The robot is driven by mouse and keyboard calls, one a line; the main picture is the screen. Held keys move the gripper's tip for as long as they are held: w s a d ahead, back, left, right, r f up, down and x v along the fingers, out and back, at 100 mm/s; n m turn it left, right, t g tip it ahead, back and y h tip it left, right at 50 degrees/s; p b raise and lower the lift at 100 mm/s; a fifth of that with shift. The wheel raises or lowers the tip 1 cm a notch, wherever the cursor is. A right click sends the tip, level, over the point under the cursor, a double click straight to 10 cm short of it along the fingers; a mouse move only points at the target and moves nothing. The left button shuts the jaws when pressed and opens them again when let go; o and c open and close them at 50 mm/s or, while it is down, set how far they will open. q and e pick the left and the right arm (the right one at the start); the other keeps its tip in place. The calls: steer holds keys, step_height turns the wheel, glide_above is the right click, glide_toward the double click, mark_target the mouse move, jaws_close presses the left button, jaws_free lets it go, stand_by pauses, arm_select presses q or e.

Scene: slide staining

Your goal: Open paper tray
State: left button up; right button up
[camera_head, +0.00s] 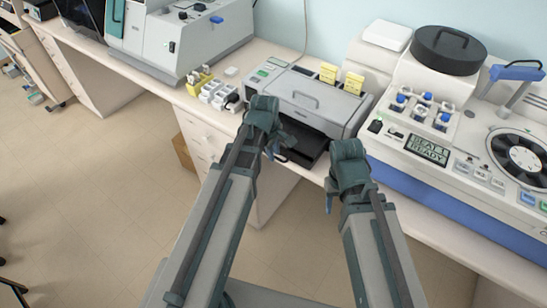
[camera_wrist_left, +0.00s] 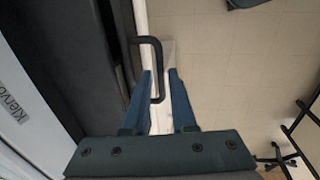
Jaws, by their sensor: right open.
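The printer (camera_head: 305,98) is a grey-white machine on the bench. Its dark paper tray (camera_head: 309,149) juts from the lower front; it also shows at the left of the left wrist view (camera_wrist_left: 85,60). A black U-shaped handle (camera_wrist_left: 160,60) stands out from the tray front. My left gripper (camera_head: 271,151) is at the tray's front left. In the left wrist view its blue fingertips (camera_wrist_left: 161,72) are apart, one on each side of the handle bar, with gaps showing. My right gripper (camera_head: 329,207) is open and empty, below and right of the tray.
A large staining machine (camera_head: 470,150) stands right of the printer. Small white and yellow holders (camera_head: 210,90) and a grey instrument (camera_head: 180,40) are to the left. A cardboard box (camera_head: 184,153) is on the floor. The floor before the bench is mostly clear.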

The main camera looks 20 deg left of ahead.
arm_select(q)
jaws_close()
stand_by(1.5)
